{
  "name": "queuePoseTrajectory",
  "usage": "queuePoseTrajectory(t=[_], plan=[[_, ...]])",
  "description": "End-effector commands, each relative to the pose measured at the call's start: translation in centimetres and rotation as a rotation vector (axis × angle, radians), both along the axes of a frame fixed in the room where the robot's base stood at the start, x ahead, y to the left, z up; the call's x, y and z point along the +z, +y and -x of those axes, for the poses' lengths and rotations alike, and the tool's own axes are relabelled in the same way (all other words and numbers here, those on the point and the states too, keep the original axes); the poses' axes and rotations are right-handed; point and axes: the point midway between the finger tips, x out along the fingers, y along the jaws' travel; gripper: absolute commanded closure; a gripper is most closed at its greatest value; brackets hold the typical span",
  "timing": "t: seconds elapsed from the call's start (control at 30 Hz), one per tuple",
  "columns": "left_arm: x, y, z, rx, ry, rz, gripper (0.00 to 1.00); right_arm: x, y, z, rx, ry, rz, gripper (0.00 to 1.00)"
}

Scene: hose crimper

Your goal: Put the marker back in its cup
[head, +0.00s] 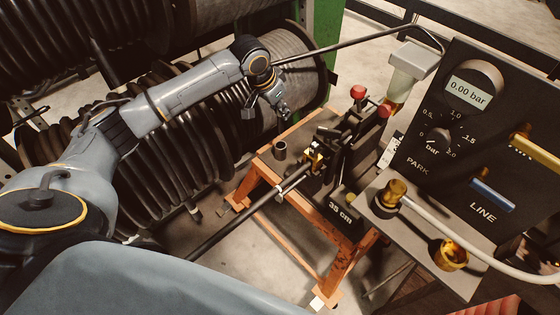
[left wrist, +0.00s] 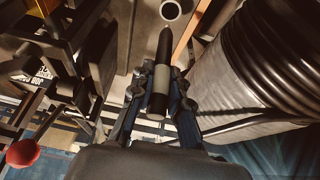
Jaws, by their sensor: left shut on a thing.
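My left gripper (head: 281,106) hangs above and slightly left of the crimper stand in the head view. In the left wrist view the left gripper (left wrist: 160,95) is shut on the marker (left wrist: 163,62), a dark pen with a grey band. Its dark, narrowing end points away from the fingers towards the cup. The small round cup (head: 280,151) stands on the stand's left corner, below the gripper. The cup's open mouth (left wrist: 171,10) shows at the top of the wrist view, just beyond the marker's tip and apart from it. I do not see my right gripper.
The crimper (head: 357,135) with red knobs stands right of the cup. A black hose (head: 240,216) runs into it from lower left. Hose reels (head: 165,155) fill the left. A pressure panel (head: 470,140) stands at right.

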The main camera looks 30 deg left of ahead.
Motion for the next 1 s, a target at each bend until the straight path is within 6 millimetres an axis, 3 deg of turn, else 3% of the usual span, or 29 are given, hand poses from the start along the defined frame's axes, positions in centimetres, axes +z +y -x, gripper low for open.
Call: queuePoseTrajectory(t=[0.3, 0.53, 0.7, 1.0], plan=[[-5.5, 0.2, -0.1, -0.005, 0.001, -0.006, 1.00, -0.1, -1.6, -2.0, -0.003, -0.030, 0.017, 0.19], [-7.4, 0.2, -0.1, -0.004, 0.002, -0.006, 1.00, -0.2, -1.8, -2.4, -0.005, -0.036, 0.020, 0.19], [-9.8, 0.2, -0.1, -0.004, 0.002, -0.007, 1.00, -0.3, -1.8, -2.2, -0.005, -0.033, 0.020, 0.19], [-10.2, 0.1, -0.1, -0.005, -0.001, -0.006, 1.00, -0.4, -1.2, -1.6, -0.003, -0.024, 0.013, 0.19]])
